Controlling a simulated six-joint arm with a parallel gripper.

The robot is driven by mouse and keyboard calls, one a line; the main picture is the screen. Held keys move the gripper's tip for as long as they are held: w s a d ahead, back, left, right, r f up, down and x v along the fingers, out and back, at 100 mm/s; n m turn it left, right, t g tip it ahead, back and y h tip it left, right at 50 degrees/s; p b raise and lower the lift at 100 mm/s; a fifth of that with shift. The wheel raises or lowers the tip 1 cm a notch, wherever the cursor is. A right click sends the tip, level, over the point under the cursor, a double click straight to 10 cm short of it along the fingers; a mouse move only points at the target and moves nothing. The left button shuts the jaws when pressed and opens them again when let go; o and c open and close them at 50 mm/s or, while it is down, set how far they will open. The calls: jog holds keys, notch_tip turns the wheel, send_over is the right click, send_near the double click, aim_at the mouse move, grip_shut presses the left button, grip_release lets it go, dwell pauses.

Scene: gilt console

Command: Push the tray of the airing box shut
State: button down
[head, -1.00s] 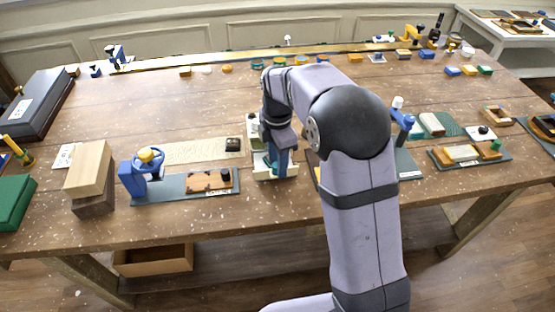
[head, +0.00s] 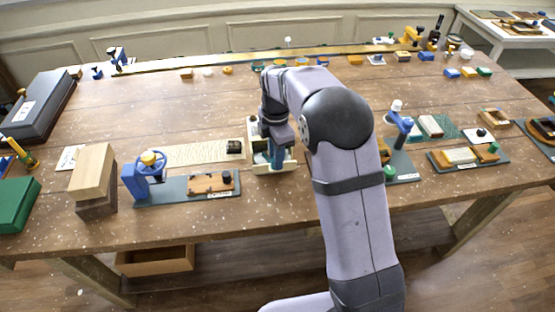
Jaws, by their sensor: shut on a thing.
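The airing box is a small cream box (head: 254,131) near the middle of the table, largely hidden behind my arm. Its cream tray (head: 262,169) sticks out toward the table's front edge, with a green part showing inside. My gripper (head: 276,166) points down at the tray, its blue-teal fingers at the tray's front part. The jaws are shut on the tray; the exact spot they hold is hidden.
A blue stand with a handwheel (head: 150,166) and a slate base with a brown plate (head: 211,183) lie left of the tray. A blue lever stand (head: 398,118) stands to the right. The table behind the box is mostly clear.

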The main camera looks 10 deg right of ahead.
jog(key=shift+w, duration=0.5)
jog(key=c, duration=1.6)
grip_release()
jog(key=shift+r+b, duration=1.05)
jog(key=shift+r, duration=2.65)
